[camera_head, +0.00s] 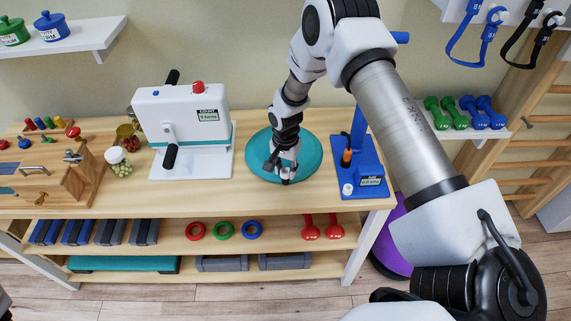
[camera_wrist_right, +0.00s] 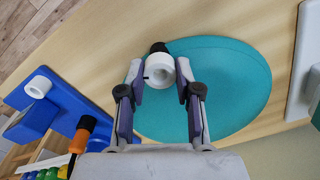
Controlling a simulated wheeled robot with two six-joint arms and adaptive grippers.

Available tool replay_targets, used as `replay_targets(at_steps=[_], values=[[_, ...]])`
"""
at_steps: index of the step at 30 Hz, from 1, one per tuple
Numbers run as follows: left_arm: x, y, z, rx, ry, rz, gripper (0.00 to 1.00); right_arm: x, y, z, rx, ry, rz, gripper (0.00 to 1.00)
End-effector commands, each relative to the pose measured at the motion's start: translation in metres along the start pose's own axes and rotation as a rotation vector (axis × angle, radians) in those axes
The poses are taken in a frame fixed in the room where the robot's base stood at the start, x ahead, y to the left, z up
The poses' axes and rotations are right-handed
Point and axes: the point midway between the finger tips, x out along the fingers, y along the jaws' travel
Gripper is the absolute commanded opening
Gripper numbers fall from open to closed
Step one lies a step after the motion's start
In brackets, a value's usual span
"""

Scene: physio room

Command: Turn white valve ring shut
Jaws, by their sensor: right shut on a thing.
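A white ring (camera_wrist_right: 160,66) with a dark mark on its rim sits between the fingertips of my right gripper (camera_wrist_right: 160,76) in the right wrist view. A black piece shows just behind it. My right gripper is shut on this ring, over the edge of the teal disc (camera_wrist_right: 232,65). In the head view my right gripper (camera_head: 284,172) points down over the teal disc (camera_head: 311,146), and its fingers mostly hide the ring. Another white ring-shaped part (camera_wrist_right: 39,87) is on the blue device (camera_wrist_right: 62,112). My left gripper is not in view.
The blue device (camera_head: 369,171) stands right of the disc on the wooden table (camera_head: 240,194). A white machine (camera_head: 178,112) with a red button stands to the left. A jar (camera_head: 118,161) and a wooden box (camera_head: 60,185) are farther left. Weights and rings fill the lower shelf.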

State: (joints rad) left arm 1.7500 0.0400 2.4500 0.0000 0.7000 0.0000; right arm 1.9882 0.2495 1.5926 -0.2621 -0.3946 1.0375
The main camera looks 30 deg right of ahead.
Motion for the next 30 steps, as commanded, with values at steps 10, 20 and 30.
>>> replay_targets(at_steps=[10,20,30], values=[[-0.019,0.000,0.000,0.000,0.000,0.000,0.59,0.001,0.003,0.002,0.227,-0.004,0.008,0.00],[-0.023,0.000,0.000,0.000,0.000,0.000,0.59,0.003,0.003,0.003,0.305,-0.005,0.009,0.00],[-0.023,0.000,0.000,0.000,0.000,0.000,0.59,0.004,0.003,0.003,0.308,-0.005,0.010,0.00]])
